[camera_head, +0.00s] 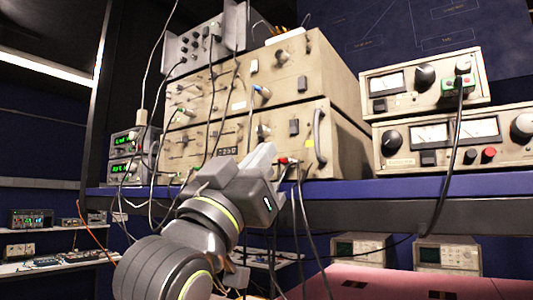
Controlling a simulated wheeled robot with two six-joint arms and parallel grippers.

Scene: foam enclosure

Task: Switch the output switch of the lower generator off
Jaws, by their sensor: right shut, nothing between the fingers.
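Two beige instrument units are stacked on the blue shelf, the upper one (290,70) directly on the lower one (340,150). The lower unit, which looks like the lower generator, has knobs, sockets, cables and a grey handle on its front. A small dark switch-like part (294,127) shows on its front, but I cannot tell whether it is the output switch or how it is set. My right gripper (264,156) is shut and empty in front of the lower unit's lower front, hiding part of it. I cannot tell whether it touches the panel. My left gripper is not in view.
Black cables hang in front of the stack and over the edge of the blue shelf (400,188). Two metered units, upper (425,85) and lower (450,140), stand at the right. A grey box (190,48) sits on top. Small green-display units (122,142) stand at the left.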

